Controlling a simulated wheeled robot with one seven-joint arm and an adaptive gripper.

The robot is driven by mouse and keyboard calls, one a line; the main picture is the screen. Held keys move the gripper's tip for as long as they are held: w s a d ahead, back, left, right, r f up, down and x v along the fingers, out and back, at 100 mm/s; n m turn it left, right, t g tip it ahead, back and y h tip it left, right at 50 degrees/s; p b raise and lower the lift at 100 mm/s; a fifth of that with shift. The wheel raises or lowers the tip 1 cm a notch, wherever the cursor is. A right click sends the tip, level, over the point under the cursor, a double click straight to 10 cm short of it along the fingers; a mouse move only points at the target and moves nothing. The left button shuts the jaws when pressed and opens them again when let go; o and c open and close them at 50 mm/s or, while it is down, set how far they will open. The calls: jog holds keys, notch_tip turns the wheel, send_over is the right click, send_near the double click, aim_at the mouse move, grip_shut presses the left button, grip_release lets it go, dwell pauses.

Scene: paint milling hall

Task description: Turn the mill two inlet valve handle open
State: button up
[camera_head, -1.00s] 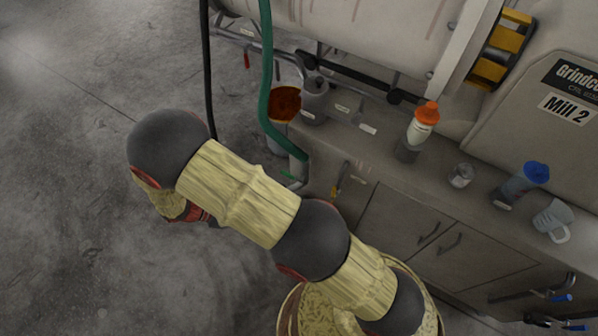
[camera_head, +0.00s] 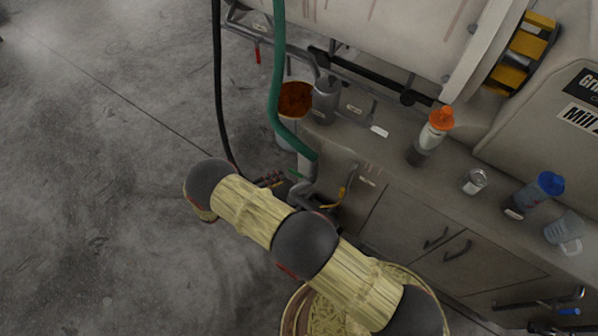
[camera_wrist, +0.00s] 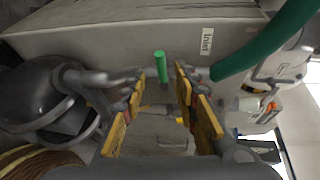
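A small green valve handle (camera_wrist: 160,66) sticks out from a grey pipe below the "Inlet" label (camera_wrist: 207,41) in the wrist view. It also shows in the head view (camera_head: 295,173), below the green hose. My gripper (camera_wrist: 161,78) is open, with one yellow-padded finger on each side of the handle's line. The handle appears between the fingertips or just beyond them; contact cannot be told. In the head view my gripper (camera_head: 271,181) is beside the valve, partly hidden by my arm.
The green hose (camera_head: 277,75) and a black hose (camera_head: 218,90) hang close by. A yellow handle (camera_head: 337,199) sits right of the valve. A bucket with rust-coloured contents (camera_head: 295,99) stands behind. Bottles, including an orange-capped one (camera_head: 432,134), stand on the ledge. The left floor is open.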

aim_at(294, 172)
jog(key=shift+n, duration=0.5)
jog(key=b+x, duration=0.1)
jog(key=x, duration=0.6)
jog(key=shift+w+d+b, duration=0.1)
jog(key=shift+d+b, duration=0.25)
jog(key=shift+d, duration=0.05)
jog(key=shift+c, duration=0.6)
grip_shut()
